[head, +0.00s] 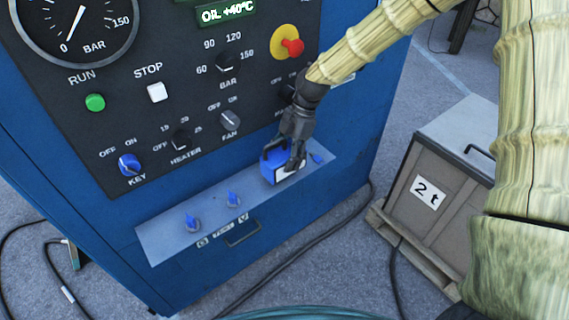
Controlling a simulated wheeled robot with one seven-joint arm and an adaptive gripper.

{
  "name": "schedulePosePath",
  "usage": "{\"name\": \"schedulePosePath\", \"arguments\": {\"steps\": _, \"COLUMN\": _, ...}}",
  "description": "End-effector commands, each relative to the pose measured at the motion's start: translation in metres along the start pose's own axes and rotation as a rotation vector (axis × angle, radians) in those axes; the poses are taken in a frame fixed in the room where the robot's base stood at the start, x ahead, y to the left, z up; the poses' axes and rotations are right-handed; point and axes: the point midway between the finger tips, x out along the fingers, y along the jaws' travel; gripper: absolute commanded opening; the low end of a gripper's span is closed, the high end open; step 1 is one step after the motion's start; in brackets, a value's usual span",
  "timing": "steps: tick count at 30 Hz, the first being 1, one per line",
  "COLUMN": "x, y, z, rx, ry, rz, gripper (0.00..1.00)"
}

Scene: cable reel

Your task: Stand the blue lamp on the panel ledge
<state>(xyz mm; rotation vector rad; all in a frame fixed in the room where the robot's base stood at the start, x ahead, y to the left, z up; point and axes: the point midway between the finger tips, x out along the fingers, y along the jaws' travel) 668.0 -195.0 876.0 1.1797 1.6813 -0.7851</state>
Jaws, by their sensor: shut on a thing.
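The blue lamp (270,169) is a small blue block with a pale face, at the right part of the panel ledge (168,231). My gripper (294,162) is shut on the lamp from above and hides part of its top and right side. The lamp looks upright and its base is at or just above the ledge; I cannot tell if it touches. The ledge is a grey sloping-looking strip along the front of the blue cabinet, below the dark control panel (130,110).
The panel carries a key switch (129,164), buttons, dials and a red knob (292,47). A crate marked 2 t (428,192) stands right. Cables lie on the floor.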

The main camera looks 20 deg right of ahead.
Motion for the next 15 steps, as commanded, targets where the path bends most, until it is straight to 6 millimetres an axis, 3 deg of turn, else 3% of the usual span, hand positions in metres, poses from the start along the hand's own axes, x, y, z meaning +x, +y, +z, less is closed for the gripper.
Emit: {"name": "schedulePosePath", "arguments": {"steps": 15, "x": 0.035, "y": 0.003, "z": 0.014, "rx": 0.0, "ry": 0.0, "rz": 0.0, "gripper": 0.13}}
